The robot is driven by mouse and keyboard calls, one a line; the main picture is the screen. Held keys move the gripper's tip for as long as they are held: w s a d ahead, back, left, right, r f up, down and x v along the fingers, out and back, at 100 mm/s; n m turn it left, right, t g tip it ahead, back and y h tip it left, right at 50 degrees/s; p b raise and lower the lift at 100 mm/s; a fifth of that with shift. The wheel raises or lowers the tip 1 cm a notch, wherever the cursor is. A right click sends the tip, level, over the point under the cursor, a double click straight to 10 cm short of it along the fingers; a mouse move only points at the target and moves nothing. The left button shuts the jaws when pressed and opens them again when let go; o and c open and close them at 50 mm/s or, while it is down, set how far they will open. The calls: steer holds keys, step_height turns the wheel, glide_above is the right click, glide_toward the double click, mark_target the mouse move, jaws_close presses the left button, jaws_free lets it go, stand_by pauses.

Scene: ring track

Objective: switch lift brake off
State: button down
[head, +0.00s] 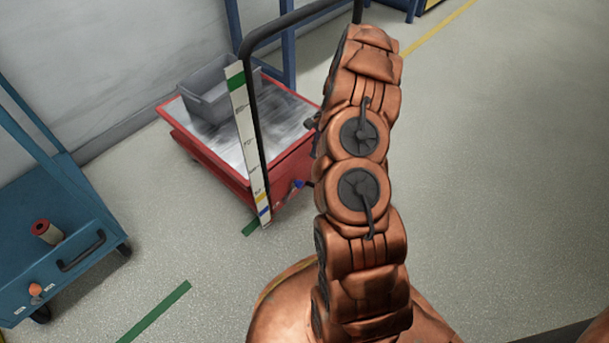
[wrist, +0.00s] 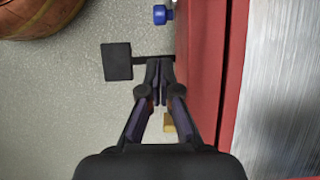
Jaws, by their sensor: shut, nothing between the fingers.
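The red lift cart (head: 240,165) stands left of my arm in the head view; its red side (wrist: 205,60) runs down the right of the wrist view. A flat black pedal (wrist: 117,61) sticks out from that side on a dark bar. A blue knob (wrist: 161,14) sits above it in the wrist view and a yellow block (wrist: 169,122) below, partly behind my fingers. I cannot tell which of these is the lift brake. My gripper (wrist: 160,68) is shut and empty, its tips at the bar beside the pedal; contact is unclear. My arm hides the gripper in the head view.
A grey bin (head: 212,98) sits on the cart's metal top. A black handle frame and a marked scale strip (head: 246,130) rise at its near side. A blue cart (head: 50,250) with an orange knob (head: 35,289) stands at left. Floor at right is clear.

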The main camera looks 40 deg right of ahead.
steer(key=shift+s+d, duration=0.1)
steer(key=b+x, duration=0.3)
steer(key=x, duration=0.7)
steer(key=shift+b, duration=0.4)
steer(key=shift+r+p, duration=0.2)
steer(key=shift+p, duration=0.1)
